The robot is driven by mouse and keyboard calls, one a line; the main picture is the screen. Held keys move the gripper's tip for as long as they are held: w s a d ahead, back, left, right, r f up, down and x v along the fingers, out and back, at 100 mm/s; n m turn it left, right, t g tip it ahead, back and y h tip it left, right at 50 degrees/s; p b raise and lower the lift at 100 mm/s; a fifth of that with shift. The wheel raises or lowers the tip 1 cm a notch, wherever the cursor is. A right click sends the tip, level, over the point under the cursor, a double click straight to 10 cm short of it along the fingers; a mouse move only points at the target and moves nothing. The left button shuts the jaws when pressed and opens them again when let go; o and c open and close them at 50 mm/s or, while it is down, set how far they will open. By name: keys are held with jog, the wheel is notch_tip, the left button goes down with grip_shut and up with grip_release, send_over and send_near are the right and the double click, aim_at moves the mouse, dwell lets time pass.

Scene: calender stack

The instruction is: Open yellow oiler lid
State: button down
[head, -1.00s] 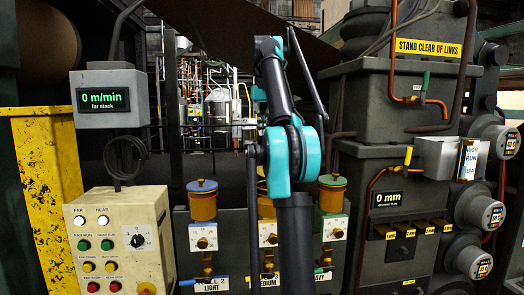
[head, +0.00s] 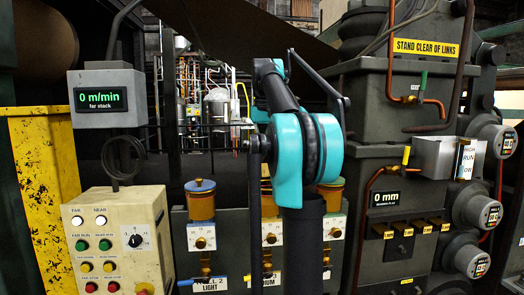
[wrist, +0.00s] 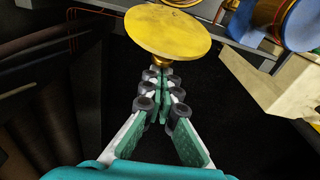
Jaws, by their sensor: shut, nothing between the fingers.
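The yellow lid (wrist: 168,32) shows as a round, worn disc at the top of the wrist view. A small brass-coloured part sits at its lower edge. My gripper (wrist: 160,74) is shut and empty, its fingertips close to that edge; I cannot tell whether they touch it. In the head view the middle oiler (head: 267,200) is mostly hidden behind my arm, and so is my gripper. The left oiler (head: 201,207) is orange with a blue lid (head: 199,185). The right oiler (head: 330,197) is partly covered by my arm.
A blue lid (wrist: 302,25) shows at the right of the wrist view, near a pale box-like part (wrist: 270,85). In the head view a cream button panel (head: 120,240) stands at the left. Dark machine housings with copper pipes (head: 363,215) stand at the right.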

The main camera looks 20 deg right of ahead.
jog(key=shift+s+r, duration=0.1)
jog(key=shift+s, duration=0.1)
jog(key=shift+s+a+r+t, duration=0.15)
jog(key=shift+s+r+t, duration=0.15)
jog(key=shift+s+t, duration=0.3)
jog(key=shift+s+a+r, duration=0.1)
jog(key=shift+s+r, duration=0.2)
jog(key=shift+s, duration=0.05)
jog(key=shift+w, duration=0.15)
